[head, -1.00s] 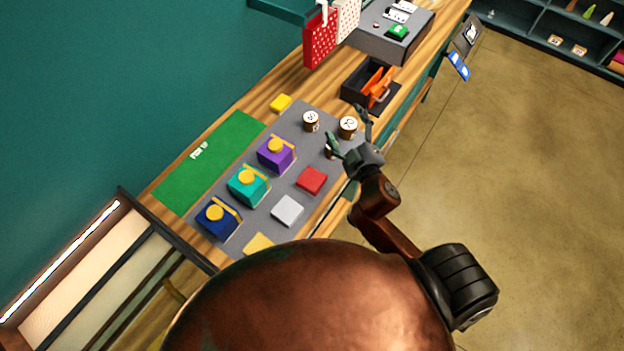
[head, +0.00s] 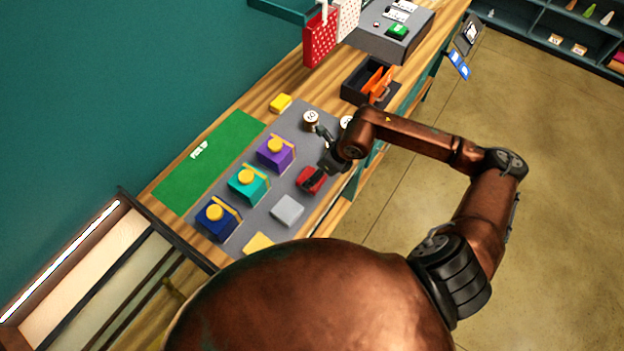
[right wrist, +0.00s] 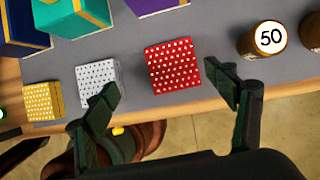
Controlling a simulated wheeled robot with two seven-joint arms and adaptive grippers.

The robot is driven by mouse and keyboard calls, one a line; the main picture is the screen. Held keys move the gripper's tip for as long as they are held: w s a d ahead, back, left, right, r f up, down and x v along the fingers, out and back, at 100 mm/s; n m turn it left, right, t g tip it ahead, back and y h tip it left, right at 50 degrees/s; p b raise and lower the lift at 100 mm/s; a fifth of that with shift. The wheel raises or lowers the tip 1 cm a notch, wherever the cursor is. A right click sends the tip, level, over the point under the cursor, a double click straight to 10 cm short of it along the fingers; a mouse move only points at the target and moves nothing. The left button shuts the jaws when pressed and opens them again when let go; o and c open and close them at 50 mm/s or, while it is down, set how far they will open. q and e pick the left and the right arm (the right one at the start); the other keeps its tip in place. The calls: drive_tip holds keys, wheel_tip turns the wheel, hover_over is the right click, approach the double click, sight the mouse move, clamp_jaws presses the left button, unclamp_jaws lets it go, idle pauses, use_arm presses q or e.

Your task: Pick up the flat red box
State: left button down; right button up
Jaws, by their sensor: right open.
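The flat red box (head: 304,175) lies on the grey mat, partly covered by my right gripper in the head view. In the right wrist view the red box (right wrist: 172,66) shows a white-dotted top and lies between the open fingertips as seen, closer to the right one. My right gripper (head: 317,157) is open and empty over the mat; its fingers also show in the right wrist view (right wrist: 160,80). I cannot tell how high above the box they are. My left gripper is not in view.
A flat white box (head: 288,210) and a yellow one (head: 258,243) lie beside the red box. Purple (head: 275,155), teal (head: 247,186) and blue (head: 215,222) gift boxes stand behind. A weight marked 50 (right wrist: 265,39) stands to the right in the wrist view.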

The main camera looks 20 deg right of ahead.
drive_tip(key=shift+w+d+f+h, duration=0.1)
drive_tip(key=shift+d+f+h, duration=0.05)
drive_tip(key=shift+d, duration=0.25)
drive_tip(key=shift+w+d+f+h, duration=0.1)
drive_tip(key=shift+d+h, duration=0.05)
drive_tip(key=shift+d, duration=0.25)
drive_tip(key=shift+w+d+f, duration=0.1)
drive_tip(key=shift+d+f, duration=0.05)
drive_tip(key=shift+f, duration=0.15)
drive_tip(key=x, duration=0.2)
drive_tip(key=p+x, duration=0.1)
drive_tip(key=x, duration=0.1)
drive_tip(key=p+x, duration=0.1)
drive_tip(key=x, duration=0.1)
drive_tip(key=shift+s+f, duration=0.1)
drive_tip(key=shift+s, duration=0.2)
drive_tip(key=shift+w+a+f, duration=0.15)
drive_tip(key=shift+a+f, duration=0.1)
drive_tip(key=shift+f, duration=0.2)
drive_tip(key=c, duration=1.4)
drive_tip(key=shift+o, duration=0.2)
drive_tip(key=shift+r, duration=0.1)
